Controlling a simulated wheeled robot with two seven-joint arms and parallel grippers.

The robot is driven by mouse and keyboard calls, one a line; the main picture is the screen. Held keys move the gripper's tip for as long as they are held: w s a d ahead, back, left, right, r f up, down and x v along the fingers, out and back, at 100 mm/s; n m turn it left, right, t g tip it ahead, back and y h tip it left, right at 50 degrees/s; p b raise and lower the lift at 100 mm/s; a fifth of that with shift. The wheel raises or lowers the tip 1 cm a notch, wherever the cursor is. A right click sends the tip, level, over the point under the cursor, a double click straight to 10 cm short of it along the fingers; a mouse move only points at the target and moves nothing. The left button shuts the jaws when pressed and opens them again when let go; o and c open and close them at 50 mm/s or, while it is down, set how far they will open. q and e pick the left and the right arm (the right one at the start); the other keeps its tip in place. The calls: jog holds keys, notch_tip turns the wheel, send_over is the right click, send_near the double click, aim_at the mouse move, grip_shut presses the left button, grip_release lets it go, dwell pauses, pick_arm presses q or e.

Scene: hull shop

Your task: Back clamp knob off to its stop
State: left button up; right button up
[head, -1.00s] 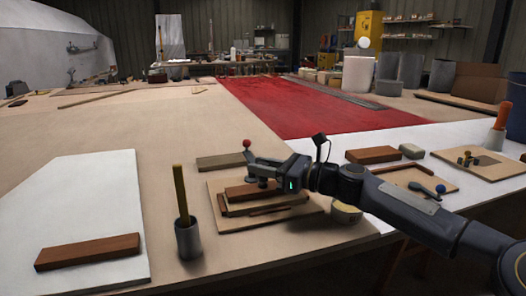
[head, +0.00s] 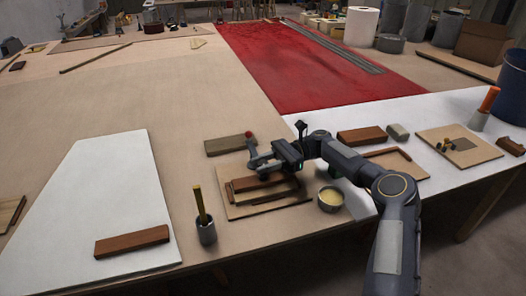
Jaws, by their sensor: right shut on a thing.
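A small red ball (head: 248,134) stands on a short grey stem at the back left of a square wooden board (head: 234,210). Wooden blocks and strips (head: 262,188) lie on this board. My right gripper (head: 254,165) reaches in from the right, over the back left part of the board. Its jaws are shut at the grey clamp part just below the red ball. The fingers hide most of what they hold, so the knob's shape and its stop cannot be made out. My left gripper is not in view.
A tin of pale stuff (head: 330,198) stands right of the board, close under my right arm. A grey cup with a stick (head: 205,229) stands front left. A wood block (head: 230,144) lies behind. Another board (head: 470,158) lies at right.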

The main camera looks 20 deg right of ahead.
jog(key=shift+n+g+h+p, duration=0.3)
jog(key=shift+n+g+h, duration=0.2)
jog(key=shift+n+g, duration=0.75)
jog(key=shift+g, duration=0.55)
jog(key=o, duration=0.9)
jog(key=shift+o, duration=0.2)
